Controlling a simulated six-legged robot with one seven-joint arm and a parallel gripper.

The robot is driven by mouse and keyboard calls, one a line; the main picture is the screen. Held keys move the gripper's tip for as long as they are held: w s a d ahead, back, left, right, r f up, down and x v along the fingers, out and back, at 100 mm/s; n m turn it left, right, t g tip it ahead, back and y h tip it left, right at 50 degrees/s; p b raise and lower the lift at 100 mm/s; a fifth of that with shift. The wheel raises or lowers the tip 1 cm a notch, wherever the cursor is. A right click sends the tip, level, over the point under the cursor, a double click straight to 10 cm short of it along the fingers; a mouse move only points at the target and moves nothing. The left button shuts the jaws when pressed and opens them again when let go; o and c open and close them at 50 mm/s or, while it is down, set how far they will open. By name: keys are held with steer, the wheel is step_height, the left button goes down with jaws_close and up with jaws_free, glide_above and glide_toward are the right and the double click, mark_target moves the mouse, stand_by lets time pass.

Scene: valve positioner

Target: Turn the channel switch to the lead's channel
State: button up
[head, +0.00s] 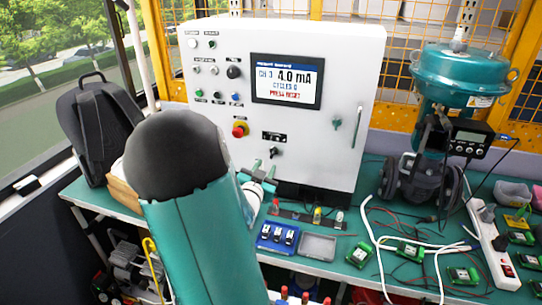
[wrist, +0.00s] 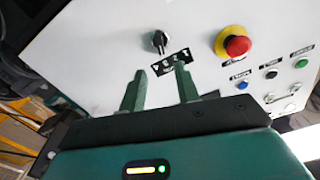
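The channel switch (wrist: 160,42) is a small dark knob on the white cabinet front, beside a black plate (wrist: 170,63) of numbers. In the head view the switch (head: 273,152) sits below that plate, low on the cabinet. My gripper (wrist: 160,72) has its two green fingers apart, with nothing between them. It stands short of the switch, not touching it. In the head view my gripper (head: 264,169) shows just below and left of the switch. The display (head: 286,81) shows a channel line, which looks like CH 3, and 4.0 mA. I cannot tell which channel the lead uses.
A red emergency button (head: 239,129) on a yellow base is left of the switch. Small buttons and lamps fill the panel's upper left. A key handle (head: 358,126) is at right. A blue tray (head: 277,238), a grey tray (head: 317,247) and coloured plugs lie on the bench.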

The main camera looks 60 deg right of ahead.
mark_target(273, 152)
steer(key=d, duration=0.2)
steer(key=w+d, duration=0.1)
steer(key=d, duration=0.4)
steer(key=shift+w+d, duration=0.15)
steer(key=shift+d, duration=0.1)
jaws_close()
